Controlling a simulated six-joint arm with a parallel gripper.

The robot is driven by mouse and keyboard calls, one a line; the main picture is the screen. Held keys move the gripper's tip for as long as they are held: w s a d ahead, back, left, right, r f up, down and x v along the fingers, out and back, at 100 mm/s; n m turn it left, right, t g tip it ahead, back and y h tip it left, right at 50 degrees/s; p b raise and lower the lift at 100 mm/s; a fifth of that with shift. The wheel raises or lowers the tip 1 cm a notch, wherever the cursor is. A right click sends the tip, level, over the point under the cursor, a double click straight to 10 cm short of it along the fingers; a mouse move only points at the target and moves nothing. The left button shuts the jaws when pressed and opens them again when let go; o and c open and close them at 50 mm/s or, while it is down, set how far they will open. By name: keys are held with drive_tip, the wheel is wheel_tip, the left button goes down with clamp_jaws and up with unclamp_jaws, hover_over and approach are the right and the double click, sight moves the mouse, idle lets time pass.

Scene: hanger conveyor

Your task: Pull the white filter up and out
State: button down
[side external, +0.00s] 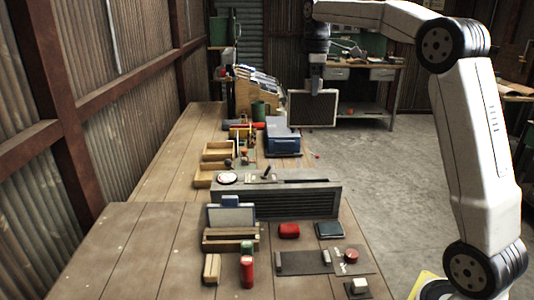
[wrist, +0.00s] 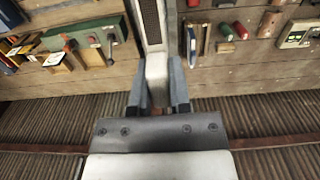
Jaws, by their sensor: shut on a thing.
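The filter is a flat panel with a thin pale frame and a dark grey mesh face (side external: 312,109). It hangs upright below my gripper (side external: 316,88), in the air beyond the grey vented housing (side external: 290,202) and clear of it. A dark slot shows in the housing's top. In the wrist view my gripper (wrist: 157,104) is shut on the filter's pale top edge (wrist: 152,24), with one finger on each side. The filter's lower part is hidden there. A second, whitish panel (side external: 231,217) stands in a wooden rack (side external: 231,239) on the near bench.
Wooden trays (side external: 217,151), a blue box (side external: 282,139) and a green cup (side external: 258,111) stand on the far bench. Open floor (side external: 370,170) lies right of the benches.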

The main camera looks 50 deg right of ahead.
drive_tip(key=shift+r, duration=0.95)
drive_tip(key=shift+r, duration=0.3)
